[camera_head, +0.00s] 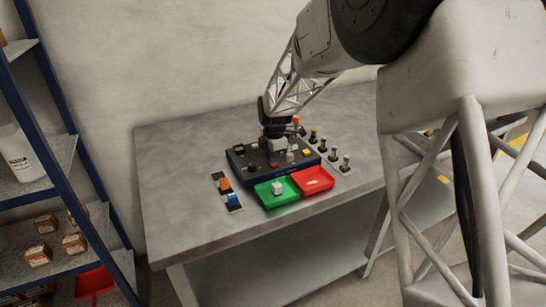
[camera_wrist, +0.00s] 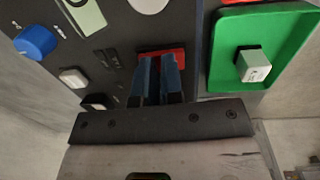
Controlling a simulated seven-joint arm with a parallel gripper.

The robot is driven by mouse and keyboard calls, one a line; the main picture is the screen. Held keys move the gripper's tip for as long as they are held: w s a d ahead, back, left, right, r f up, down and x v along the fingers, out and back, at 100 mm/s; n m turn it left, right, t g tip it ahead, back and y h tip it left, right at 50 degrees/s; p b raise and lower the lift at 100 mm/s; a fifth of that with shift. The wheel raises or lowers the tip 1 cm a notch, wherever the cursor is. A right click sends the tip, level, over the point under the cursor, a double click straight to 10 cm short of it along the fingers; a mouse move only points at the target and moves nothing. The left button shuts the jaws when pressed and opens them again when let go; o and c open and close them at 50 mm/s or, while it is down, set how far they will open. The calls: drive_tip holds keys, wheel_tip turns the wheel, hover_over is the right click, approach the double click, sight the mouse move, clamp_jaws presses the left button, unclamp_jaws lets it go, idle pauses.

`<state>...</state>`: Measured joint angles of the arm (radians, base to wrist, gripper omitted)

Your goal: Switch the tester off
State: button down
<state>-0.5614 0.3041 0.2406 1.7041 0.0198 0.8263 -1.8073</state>
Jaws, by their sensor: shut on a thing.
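The tester is a dark blue box (camera_head: 250,176) on the metal table, with knobs and buttons on its top. In the wrist view its dark panel (camera_wrist: 120,25) carries a red plate (camera_wrist: 176,53) at the edge beside the green tray. My gripper (camera_wrist: 158,66) has its blue fingers close together, tips at this red plate. It is shut on a small part there, which the fingers hide. In the head view my gripper (camera_head: 278,145) is over the box. A blue knob (camera_wrist: 35,42), a white button (camera_wrist: 73,77) and a black button (camera_wrist: 94,102) also sit on the panel.
A green tray (camera_head: 265,199) holding a pale block (camera_head: 277,188) and a red tray (camera_head: 326,181) adjoin the box. Orange (camera_head: 224,184) and blue (camera_head: 234,198) blocks stand left. The table's left part is clear.

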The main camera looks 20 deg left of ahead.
wheel_tip(320, 180, up, 14)
drive_tip(key=shift+s+d, duration=0.35)
idle(0.5)
drive_tip(key=shift+d, duration=0.1)
drive_tip(key=s+d+r+m, duration=0.3)
drive_tip(key=s+d+m, duration=0.25)
drive_tip(key=d, duration=0.45)
drive_tip(key=s+d+r+m+t, duration=0.1)
drive_tip(key=s+d+r+m, duration=0.1)
drive_tip(key=s+d+m, duration=0.5)
drive_tip(key=s+d+r+m, duration=0.1)
drive_tip(key=s+d+r, duration=0.25)
drive_tip(key=d, duration=0.85)
drive_tip(key=s+d+f+m, duration=0.2)
drive_tip(key=s+d+m, duration=0.2)
drive_tip(key=s, duration=0.4)
drive_tip(key=s+d+f+m, duration=0.2)
drive_tip(key=s+d+m, duration=0.3)
drive_tip(key=s, duration=0.4)
drive_tip(key=s+d+f+m+t, duration=0.1)
drive_tip(key=s+d+f+m, duration=0.1)
drive_tip(key=s+d+m, duration=0.2)
drive_tip(key=shift+s+d+f+m+h, duration=0.35)
drive_tip(key=shift+s+d, duration=1.05)
drive_tip(key=shift+s, duration=0.75)
